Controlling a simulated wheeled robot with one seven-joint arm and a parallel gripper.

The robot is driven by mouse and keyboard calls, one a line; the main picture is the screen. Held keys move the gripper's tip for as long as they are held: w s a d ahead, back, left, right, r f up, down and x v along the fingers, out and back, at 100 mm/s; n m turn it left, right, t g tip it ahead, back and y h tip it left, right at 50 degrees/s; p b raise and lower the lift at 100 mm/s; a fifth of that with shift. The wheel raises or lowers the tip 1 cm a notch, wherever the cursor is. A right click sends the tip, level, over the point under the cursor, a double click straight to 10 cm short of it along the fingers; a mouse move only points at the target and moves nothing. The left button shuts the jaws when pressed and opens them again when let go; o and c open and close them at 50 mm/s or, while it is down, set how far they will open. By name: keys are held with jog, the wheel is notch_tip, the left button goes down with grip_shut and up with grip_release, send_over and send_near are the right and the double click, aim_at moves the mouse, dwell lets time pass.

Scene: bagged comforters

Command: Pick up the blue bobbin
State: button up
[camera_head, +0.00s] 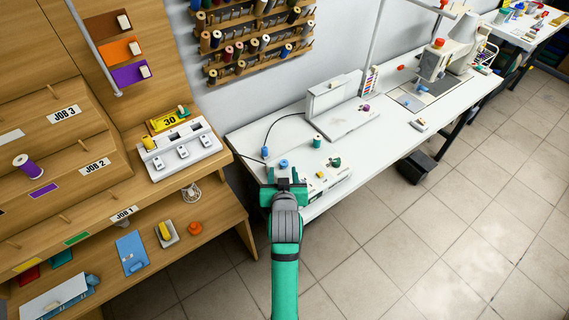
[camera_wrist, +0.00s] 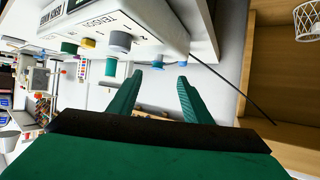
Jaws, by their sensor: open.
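My gripper (camera_head: 286,176) is open and empty over the near left end of the white table; its two green fingers also show in the wrist view (camera_wrist: 160,75). A small blue piece (camera_head: 284,163) shows just beyond the fingertips, and another blue piece (camera_head: 264,152) stands farther left near a black cable. In the wrist view a blue piece (camera_wrist: 157,62) appears in the gap between the fingertips, apart from both. A blue-grey round piece (camera_wrist: 120,41) sits against a lettered white box. I cannot tell for sure which of these is the blue bobbin.
A green spool (camera_head: 317,141) and a dark green spool (camera_head: 335,162) stand right of the gripper. A white machine (camera_head: 335,98) stands behind them on the white table (camera_head: 385,145). A wooden shelf unit (camera_head: 120,185) is at left. Open tiled floor (camera_head: 450,220) lies right.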

aim_at(284, 162)
jog(key=shift+d+x, duration=0.2)
jog(key=shift+x, duration=2.35)
jog(key=c, duration=1.1)
